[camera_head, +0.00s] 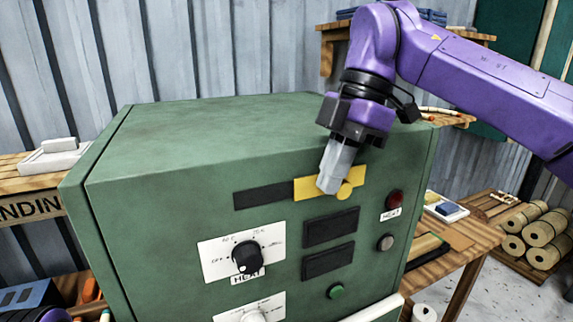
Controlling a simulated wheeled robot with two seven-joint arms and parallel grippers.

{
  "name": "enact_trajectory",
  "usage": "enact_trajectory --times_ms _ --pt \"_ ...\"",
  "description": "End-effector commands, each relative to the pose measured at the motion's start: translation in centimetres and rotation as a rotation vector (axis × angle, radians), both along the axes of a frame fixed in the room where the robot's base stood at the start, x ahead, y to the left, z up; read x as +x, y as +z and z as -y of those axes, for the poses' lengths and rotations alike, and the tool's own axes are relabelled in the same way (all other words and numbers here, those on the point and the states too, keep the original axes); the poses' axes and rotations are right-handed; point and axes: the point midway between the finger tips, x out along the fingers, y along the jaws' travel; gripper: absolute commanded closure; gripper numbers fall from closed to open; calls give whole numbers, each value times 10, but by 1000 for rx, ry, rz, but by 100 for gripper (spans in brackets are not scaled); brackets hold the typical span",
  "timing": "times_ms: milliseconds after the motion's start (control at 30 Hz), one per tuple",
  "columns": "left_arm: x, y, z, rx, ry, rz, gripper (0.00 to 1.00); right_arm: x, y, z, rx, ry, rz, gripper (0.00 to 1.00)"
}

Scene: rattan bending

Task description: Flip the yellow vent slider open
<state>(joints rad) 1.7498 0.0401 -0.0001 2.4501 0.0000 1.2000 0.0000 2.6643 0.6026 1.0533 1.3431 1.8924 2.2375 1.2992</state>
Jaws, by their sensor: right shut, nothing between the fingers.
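The yellow vent slider (316,187) is a flat plate with a round yellow knob (345,190) at its right part, on the front of the green cabinet (230,135). A dark vent strip (262,196) shows to the left of the slider. My right gripper (327,188) is shut and empty. Its grey fingertips are in front of the slider, just left of the knob, and hide part of the plate. I cannot tell whether they touch the knob. My left gripper is not in view.
A wooden bench (450,265) with small items stands right of the cabinet. Rolls (540,236) lie on a pallet at far right.

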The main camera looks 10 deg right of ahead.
Motion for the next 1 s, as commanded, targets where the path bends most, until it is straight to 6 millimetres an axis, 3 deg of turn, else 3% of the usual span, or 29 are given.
enact_trajectory --times_ms 200,233,400,600,1000 --pt "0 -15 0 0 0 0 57 -8 2 -37 -1 3 -1 100" --pt "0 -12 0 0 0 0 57 -8 11 -38 1 -2 -1 100" --pt "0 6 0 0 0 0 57 -5 58 -21 1 -6 0 100" --pt "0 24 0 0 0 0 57 -2 93 -7 1 -7 -2 100" --pt "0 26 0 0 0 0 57 -2 101 -2 1 -3 -4 100"
